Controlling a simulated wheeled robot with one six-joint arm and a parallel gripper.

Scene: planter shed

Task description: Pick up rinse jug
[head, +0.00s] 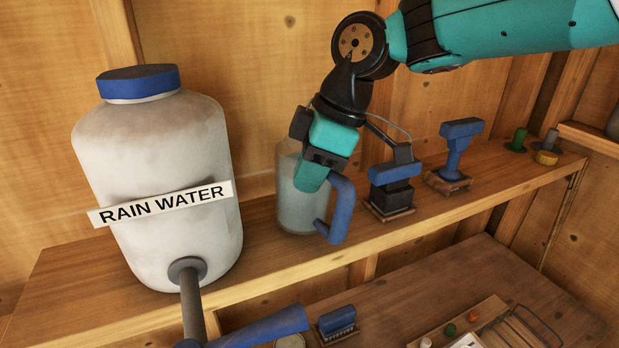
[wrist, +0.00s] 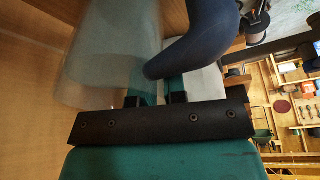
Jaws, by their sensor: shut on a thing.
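The rinse jug (head: 299,208) is a clear, greyish jug with a blue handle (head: 338,212). It stands upright on the wooden shelf, right of the rain water tank. My gripper (head: 312,178) comes down from above and is shut on the jug's handle near its top. The fingertips are partly hidden behind the handle.
A large white tank (head: 160,160) labelled RAIN WATER stands left of the jug, its grey spout pointing down. Blue-handled tools (head: 395,187) stand on the shelf close to the right. A lower bench (head: 420,290) holds a brush and a tray.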

